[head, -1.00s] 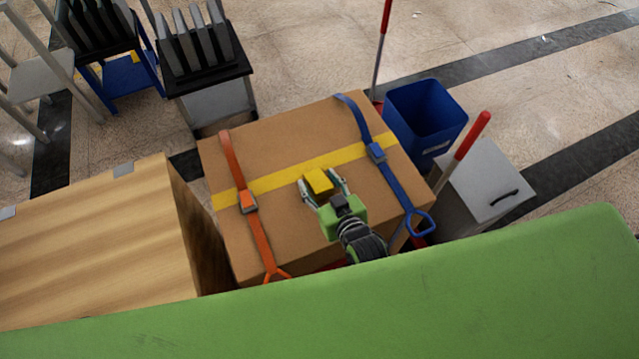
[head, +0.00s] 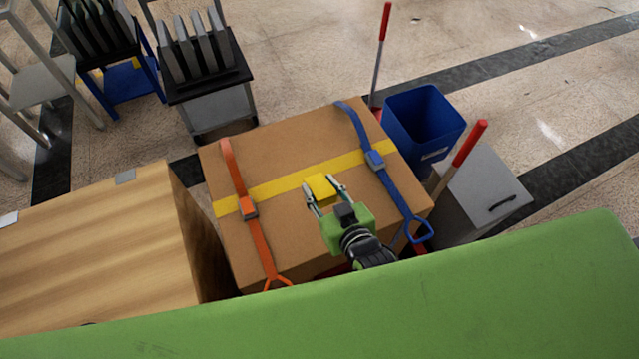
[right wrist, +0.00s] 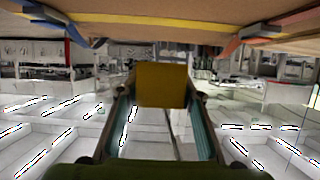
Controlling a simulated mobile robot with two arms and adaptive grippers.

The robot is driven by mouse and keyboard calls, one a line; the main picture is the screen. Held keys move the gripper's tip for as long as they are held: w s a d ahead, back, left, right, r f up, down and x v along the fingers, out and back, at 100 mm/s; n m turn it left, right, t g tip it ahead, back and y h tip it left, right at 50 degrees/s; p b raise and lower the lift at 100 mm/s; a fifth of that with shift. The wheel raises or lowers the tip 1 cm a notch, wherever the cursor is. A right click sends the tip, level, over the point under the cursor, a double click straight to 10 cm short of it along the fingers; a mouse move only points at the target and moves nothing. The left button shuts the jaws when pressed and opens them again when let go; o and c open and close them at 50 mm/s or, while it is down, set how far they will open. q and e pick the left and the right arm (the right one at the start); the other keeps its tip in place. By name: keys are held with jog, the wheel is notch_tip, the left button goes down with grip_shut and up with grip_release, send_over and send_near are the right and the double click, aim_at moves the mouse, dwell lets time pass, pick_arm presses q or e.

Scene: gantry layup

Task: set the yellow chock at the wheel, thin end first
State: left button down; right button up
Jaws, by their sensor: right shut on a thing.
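The yellow chock (head: 319,188) is between the fingers of my right gripper (head: 323,190), which is shut on it. In the head view they overlap the strapped cardboard box; the height above it is hard to judge. In the right wrist view the chock (right wrist: 162,84) shows as a plain yellow block between the fingertips, seen from one face, so I cannot tell which end is thin. No wheel can be made out in either view. My left gripper is not in view.
The cardboard box (head: 290,140) carries an orange strap (head: 257,237), a blue strap (head: 393,187) and yellow tape. A wooden-topped block (head: 90,240) stands left. A blue bin (head: 424,122), grey cabinet (head: 484,190) and red-gripped handle (head: 470,143) stand right.

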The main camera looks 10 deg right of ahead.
jog(key=a+r+v, duration=0.1)
jog(key=a+v, duration=0.1)
jog(key=v, duration=0.8)
jog(key=shift+s+a+r, duration=0.2)
jog(key=shift+s+a, duration=0.1)
jog(key=shift+s, duration=0.05)
